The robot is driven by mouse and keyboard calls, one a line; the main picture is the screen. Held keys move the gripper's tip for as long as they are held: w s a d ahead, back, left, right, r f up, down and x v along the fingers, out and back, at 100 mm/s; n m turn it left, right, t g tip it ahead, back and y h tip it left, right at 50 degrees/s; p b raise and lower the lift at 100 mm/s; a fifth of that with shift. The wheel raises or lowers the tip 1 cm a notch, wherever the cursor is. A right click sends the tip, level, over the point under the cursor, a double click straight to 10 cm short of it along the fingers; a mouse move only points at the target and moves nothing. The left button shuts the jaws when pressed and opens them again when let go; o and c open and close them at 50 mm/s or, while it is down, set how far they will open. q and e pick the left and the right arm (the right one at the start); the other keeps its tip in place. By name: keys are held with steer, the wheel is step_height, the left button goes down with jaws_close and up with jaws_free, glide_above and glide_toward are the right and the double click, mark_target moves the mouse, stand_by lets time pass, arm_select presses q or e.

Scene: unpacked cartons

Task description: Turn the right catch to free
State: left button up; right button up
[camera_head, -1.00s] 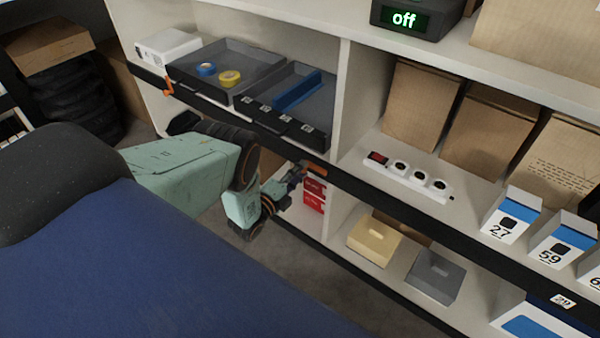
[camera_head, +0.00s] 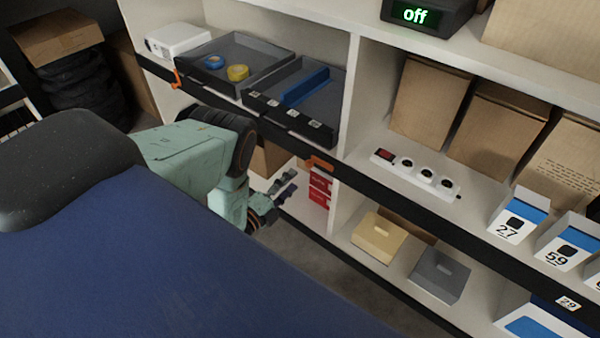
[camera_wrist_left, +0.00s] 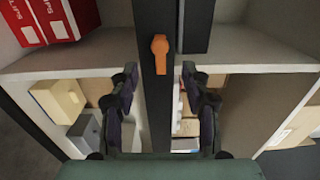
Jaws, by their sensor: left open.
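The right catch (camera_head: 320,163) is a small orange lever on the black front rail, below the tray with the blue divider. It lies roughly along the rail. The left wrist view shows this orange catch (camera_wrist_left: 160,52) on the black bar, its long part also in line with the bar. My left gripper (camera_head: 290,183) is open and empty, below and left of the catch in the head view. In the left wrist view its fingers (camera_wrist_left: 160,75) stand apart on either side of the bar, with the catch ahead between them, apart from both. My right gripper is not in view.
A left orange catch (camera_head: 177,78) stands across the same rail (camera_head: 220,108). Two dark trays sit above it, one with tape rolls (camera_head: 238,73). Red boxes (camera_head: 320,186) stand on the lower shelf just behind the gripper. A white divider (camera_head: 347,205) rises to the right.

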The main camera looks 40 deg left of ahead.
arm_select(q)
steer(key=shift+s+a, duration=0.15)
steer(key=shift+s, duration=1.9)
steer(key=s+f+n+g+y, duration=0.2)
steer(key=s+f+n+g, duration=0.45)
steer(key=f+n, duration=0.25)
steer(key=s+d+n+g+p, duration=0.2)
steer(key=s+d+n+g, duration=0.45)
steer(key=s, duration=0.55)
steer(key=s+d+r+n+g+h+p, duration=0.1)
steer(key=s+d+r+n+g+p, duration=0.35)
steer(key=s+r, duration=0.5)
step_height(320, 180, up, 8)
steer(key=d, duration=0.2)
steer(key=shift+w+d+r+p, duration=0.15)
steer(key=shift+d+r+p, duration=0.1)
steer(key=shift+d+p, duration=0.15)
